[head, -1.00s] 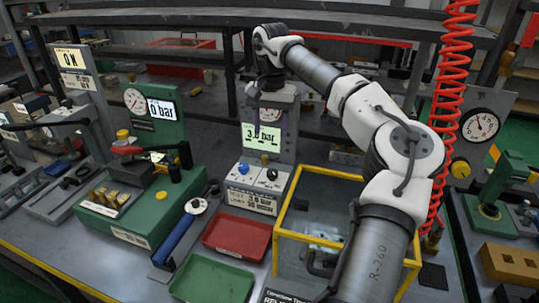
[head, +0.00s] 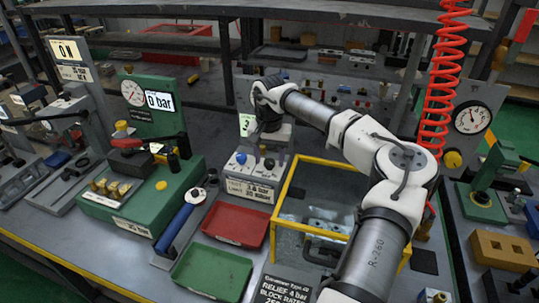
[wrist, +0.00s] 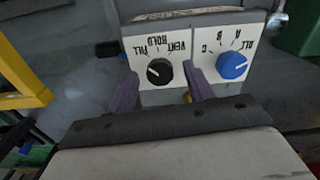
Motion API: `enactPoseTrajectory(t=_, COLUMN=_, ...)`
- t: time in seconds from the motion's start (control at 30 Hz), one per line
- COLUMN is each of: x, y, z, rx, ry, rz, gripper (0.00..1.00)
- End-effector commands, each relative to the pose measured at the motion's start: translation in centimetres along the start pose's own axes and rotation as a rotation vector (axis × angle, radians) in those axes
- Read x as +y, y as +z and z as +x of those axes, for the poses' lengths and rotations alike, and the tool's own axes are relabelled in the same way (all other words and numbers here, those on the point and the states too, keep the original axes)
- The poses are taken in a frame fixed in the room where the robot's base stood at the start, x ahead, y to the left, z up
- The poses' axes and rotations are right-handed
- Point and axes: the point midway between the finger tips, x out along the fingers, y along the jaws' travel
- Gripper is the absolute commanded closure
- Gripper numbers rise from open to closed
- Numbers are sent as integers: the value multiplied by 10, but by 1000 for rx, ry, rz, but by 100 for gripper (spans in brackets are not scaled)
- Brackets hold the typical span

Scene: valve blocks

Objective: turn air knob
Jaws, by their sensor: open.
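A small grey control box has a blue knob (head: 241,158) and a black knob (head: 269,163) on its sloped white panels. In the wrist view the black knob (wrist: 159,72) has fill, hold and vent labels, upside down, and a white mark toward its left side. The blue knob (wrist: 232,65) beside it has several position labels. My gripper (wrist: 160,78) is open, its purple fingers on either side of the black knob with gaps between. I cannot tell their exact height above the panel. In the head view my arm hides most of the green pressure display (head: 246,124).
A yellow-framed clear box (head: 284,197) stands right of the control box. Red (head: 238,222) and green (head: 212,272) trays lie in front. A green fixture (head: 140,205) with a 0 bar display (head: 160,101) is at left. A red coiled hose (head: 445,80) hangs at right.

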Motion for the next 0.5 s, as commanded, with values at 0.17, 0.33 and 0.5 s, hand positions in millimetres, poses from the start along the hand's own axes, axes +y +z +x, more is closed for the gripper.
enactPoseTrajectory(t=0.17, x=0, y=0, z=3, rx=0, ry=0, rz=0, gripper=48)
enactPoseTrajectory(t=0.33, x=0, y=0, z=2, rx=0, ry=0, rz=0, gripper=53)
enactPoseTrajectory(t=0.5, x=0, y=0, z=2, rx=1, ry=0, rz=0, gripper=76)
